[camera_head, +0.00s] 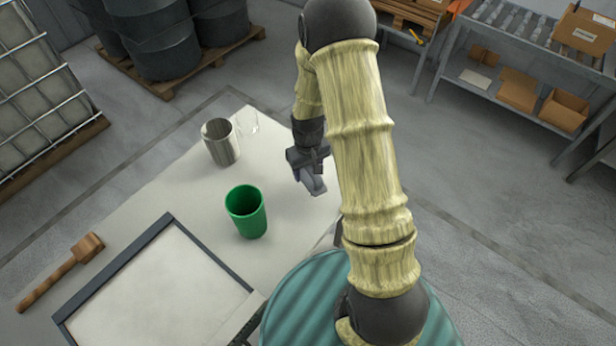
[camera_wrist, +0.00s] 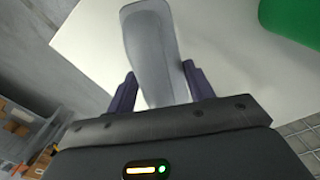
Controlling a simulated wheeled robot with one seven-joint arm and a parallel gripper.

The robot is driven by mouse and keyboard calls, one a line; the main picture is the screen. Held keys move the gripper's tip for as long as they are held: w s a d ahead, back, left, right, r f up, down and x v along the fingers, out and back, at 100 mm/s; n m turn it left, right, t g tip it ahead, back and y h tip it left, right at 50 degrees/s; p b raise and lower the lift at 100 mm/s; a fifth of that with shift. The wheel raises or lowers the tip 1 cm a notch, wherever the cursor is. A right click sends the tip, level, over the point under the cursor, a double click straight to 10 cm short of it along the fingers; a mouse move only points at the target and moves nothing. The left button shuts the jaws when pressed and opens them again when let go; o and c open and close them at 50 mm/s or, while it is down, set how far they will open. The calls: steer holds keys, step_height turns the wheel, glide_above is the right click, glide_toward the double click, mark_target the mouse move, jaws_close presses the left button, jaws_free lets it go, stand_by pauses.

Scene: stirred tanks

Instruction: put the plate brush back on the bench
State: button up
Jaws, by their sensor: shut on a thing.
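My gripper (camera_head: 312,180) is over the right part of the pale bench (camera_head: 165,200) in the head view. It is shut on a smooth grey, flat, elongated thing, which I take as the plate brush (camera_wrist: 152,50). In the wrist view the brush stands out between the two dark purple fingers (camera_wrist: 157,88), its wide rounded end away from me. In the head view only a small grey part of the brush (camera_head: 313,184) shows below the fingers. No bristles show. I cannot tell whether the brush touches the bench.
A green cup (camera_head: 246,212) stands left of and nearer than my gripper. A metal cup (camera_head: 221,142) and a clear glass (camera_head: 247,121) stand farther back. A dark-rimmed tray (camera_head: 110,273) and a wooden mallet (camera_head: 62,272) lie at the left. Bare bench lies between the cups and the gripper.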

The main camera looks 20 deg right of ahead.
mark_target(308, 179)
steer(key=shift+f, duration=0.15)
steer(key=shift+f+p, duration=0.45)
steer(key=shift+f, duration=1.6)
steer(key=shift+f, duration=0.15)
steer(key=o, duration=0.9)
steer(key=shift+o, duration=0.2)
step_height(308, 179, up, 12)
steer(key=b, duration=0.2)
steer(key=shift+r+b, duration=0.2)
steer(key=shift+b, duration=0.2)
